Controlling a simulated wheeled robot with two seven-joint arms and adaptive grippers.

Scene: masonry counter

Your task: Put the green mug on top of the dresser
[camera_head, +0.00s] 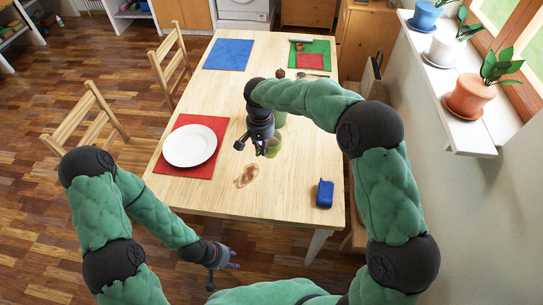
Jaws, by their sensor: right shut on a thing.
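The green mug (274,146) is at the middle of the wooden table, partly hidden by my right gripper. My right gripper (257,148) reaches down over the table and is shut on the mug. I cannot tell whether the mug's base touches the tabletop. My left gripper (228,268) is low at the bottom of the view, over the floor and apart from the table; its fingers are too small to read. A wooden cabinet (357,40) stands beyond the table's far right corner and may be the dresser; its top is partly cut off.
On the table (225,95) are a white plate (190,145) on a red mat, a blue mat (228,54), a green mat (322,47) and a blue object (325,193). Chairs (169,62) stand along the left. Potted plants (470,95) line the right windowsill.

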